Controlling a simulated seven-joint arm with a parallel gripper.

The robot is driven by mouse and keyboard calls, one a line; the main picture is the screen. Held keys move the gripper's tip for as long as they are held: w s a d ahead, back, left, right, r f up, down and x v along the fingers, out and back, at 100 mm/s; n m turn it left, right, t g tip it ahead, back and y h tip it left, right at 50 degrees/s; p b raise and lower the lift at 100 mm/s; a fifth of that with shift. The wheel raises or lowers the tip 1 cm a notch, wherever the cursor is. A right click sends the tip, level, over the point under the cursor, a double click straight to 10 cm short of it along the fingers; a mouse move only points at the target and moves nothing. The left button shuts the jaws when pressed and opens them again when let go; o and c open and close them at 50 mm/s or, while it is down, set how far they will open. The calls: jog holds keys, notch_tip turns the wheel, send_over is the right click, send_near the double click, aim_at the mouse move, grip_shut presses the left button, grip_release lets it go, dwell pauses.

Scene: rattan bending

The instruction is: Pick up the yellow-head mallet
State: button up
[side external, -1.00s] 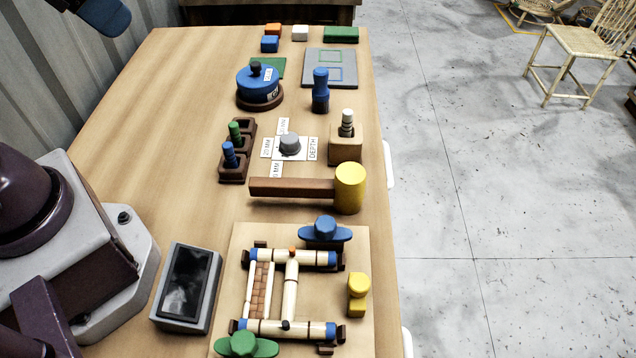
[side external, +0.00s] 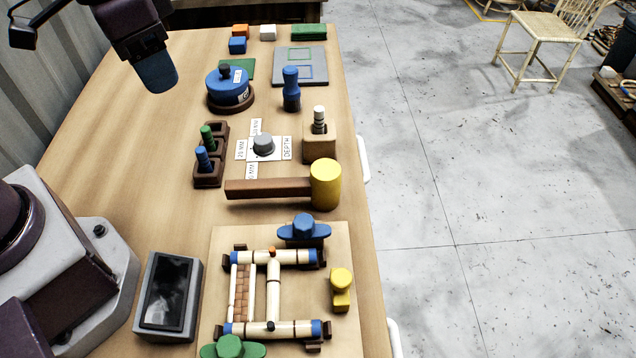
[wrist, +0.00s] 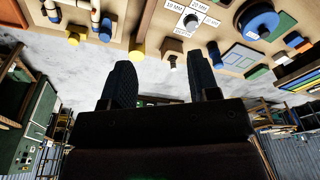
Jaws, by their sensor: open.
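The mallet has a yellow head (side external: 326,184) and a brown handle (side external: 268,189) that lies flat on the table, pointing left in the side view. In the wrist view its yellow head (wrist: 138,51) shows near the top, left of centre, with the handle running up out of frame. My gripper (side external: 158,75) is at the upper left of the side view, raised and well away from the mallet. In the wrist view its two dark fingers (wrist: 168,58) are apart with nothing between them.
A wooden block with a peg (side external: 319,140) stands just behind the mallet head. A brown holder (side external: 209,168) with blue and green pegs is behind the handle. A rattan frame board (side external: 345,245) with a blue knob (side external: 303,228) lies in front.

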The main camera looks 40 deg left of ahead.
aim_at(289, 182)
jog(key=w+d+f+m+g, duration=0.2)
jog(key=w+d+f+m, duration=0.4)
jog(key=w+d+f, duration=0.65)
jog(key=a+f, duration=0.1)
jog(key=f, duration=0.1)
jog(key=s+a+f, duration=0.1)
jog(key=f, duration=0.4)
jog(key=shift+s+a+f, duration=0.2)
jog(key=shift+a+f, duration=0.2)
jog(key=shift+w+a+f, duration=0.1)
jog(key=shift+a+f, duration=0.05)
jog(key=shift+f, duration=2.75)
grip_shut()
jog(key=shift+r, duration=0.1)
